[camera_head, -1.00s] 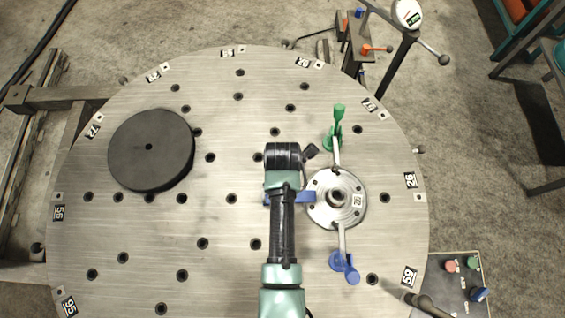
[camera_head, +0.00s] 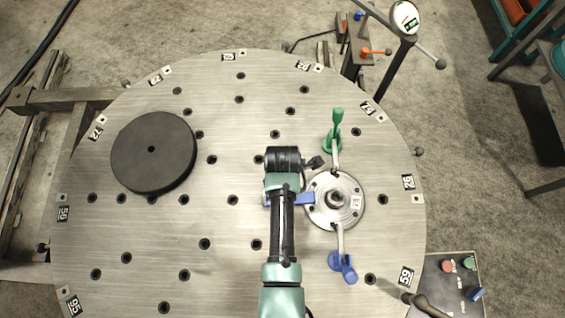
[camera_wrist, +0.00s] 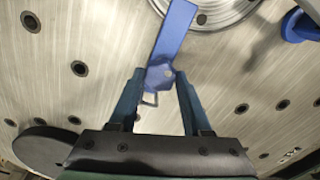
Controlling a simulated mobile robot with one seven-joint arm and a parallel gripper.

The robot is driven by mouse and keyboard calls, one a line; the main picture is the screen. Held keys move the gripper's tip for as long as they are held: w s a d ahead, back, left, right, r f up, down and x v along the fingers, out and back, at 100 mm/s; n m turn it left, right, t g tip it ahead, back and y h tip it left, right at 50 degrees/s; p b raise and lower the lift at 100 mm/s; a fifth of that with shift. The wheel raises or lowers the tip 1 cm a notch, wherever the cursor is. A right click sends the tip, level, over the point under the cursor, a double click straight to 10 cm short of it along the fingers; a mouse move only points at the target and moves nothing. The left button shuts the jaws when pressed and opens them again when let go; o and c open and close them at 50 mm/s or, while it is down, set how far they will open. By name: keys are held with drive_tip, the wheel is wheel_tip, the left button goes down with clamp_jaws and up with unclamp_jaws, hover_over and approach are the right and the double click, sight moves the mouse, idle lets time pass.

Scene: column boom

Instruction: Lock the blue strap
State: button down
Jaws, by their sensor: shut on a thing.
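The blue strap (camera_head: 306,198) is a flat blue bar beside my wrist in the head view. Its right end reaches the left rim of the round metal flange (camera_head: 318,214). In the wrist view the strap (camera_wrist: 177,30) runs from the flange rim (camera_wrist: 222,18) down to a hexagonal end between my fingertips. My gripper (camera_wrist: 161,80) is shut on that end. Whether the strap is latched to the flange cannot be told.
A green-handled clamp (camera_head: 335,130) stands above the flange and a blue-handled clamp (camera_head: 345,266) below it, their bars reaching onto it. A black disc (camera_head: 153,152) lies at the left of the round holed table (camera_head: 220,100). A control box (camera_head: 455,285) stands at lower right.

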drive_tip(key=m+p, duration=0.2)
drive_tip(key=m, duration=0.2)
drive_tip(key=shift+r+m, duration=0.15)
drive_tip(key=shift+m, duration=0.15)
drive_tip(key=m+p, duration=0.1)
drive_tip(key=m, duration=0.3)
drive_tip(key=shift+m, duration=0.3)
drive_tip(key=m+p, duration=0.1)
drive_tip(key=m, duration=0.3)
drive_tip(key=shift+m, duration=0.3)
drive_tip(key=m+p, duration=0.1)
drive_tip(key=m, duration=0.3)
drive_tip(key=m+p, duration=0.1)
drive_tip(key=m, duration=0.5)
drive_tip(key=shift+m, duration=0.4)
drive_tip(key=m, duration=0.5)
drive_tip(key=shift+m, duration=0.4)
